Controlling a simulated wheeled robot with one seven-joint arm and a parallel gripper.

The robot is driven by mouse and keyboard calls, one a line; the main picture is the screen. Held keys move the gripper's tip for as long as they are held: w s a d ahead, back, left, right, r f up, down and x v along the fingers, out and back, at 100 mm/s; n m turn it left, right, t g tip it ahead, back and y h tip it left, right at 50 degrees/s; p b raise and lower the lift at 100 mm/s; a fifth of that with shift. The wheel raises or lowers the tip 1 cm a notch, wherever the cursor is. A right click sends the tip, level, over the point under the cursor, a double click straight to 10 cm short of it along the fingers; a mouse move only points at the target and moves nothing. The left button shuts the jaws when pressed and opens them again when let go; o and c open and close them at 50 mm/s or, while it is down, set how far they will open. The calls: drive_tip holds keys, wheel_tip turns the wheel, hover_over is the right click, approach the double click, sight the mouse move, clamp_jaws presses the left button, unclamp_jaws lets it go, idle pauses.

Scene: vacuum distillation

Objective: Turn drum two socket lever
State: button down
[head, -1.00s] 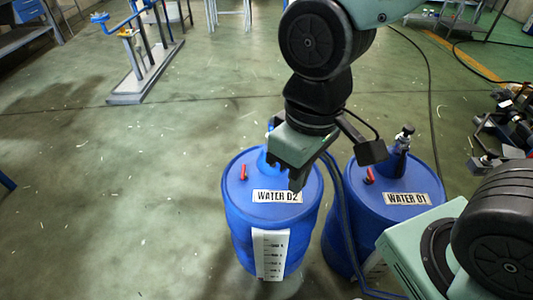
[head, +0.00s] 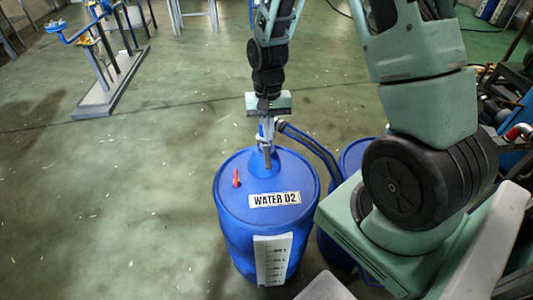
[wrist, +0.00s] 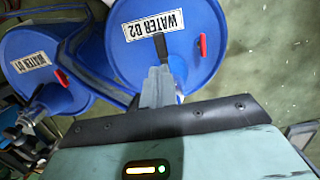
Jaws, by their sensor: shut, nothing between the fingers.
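Drum two, a blue barrel labelled WATER D2 (head: 225,205), stands upright in the middle of the head view. My gripper (head: 267,158) points down in front of this neck, shut and empty; touching cannot be told. In the wrist view my gripper (wrist: 160,60) reaches over the lid near the label. A narrow black piece lies at its tip; I cannot tell whether this is the lever or my fingertips.
A red handle (head: 236,178) stands on drum two's lid. A dark hose (head: 310,148) runs from the socket area to the right. Drum one (wrist: 40,75), labelled WATER D1, stands close beside drum two. Open floor lies to the left.

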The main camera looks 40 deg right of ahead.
sight(268, 161)
drive_tip(key=f, duration=0.5)
drive_tip(key=s+f, duration=0.1)
drive_tip(key=f, duration=0.2)
drive_tip(key=shift+a, duration=0.3)
drive_tip(key=shift+f, duration=0.1)
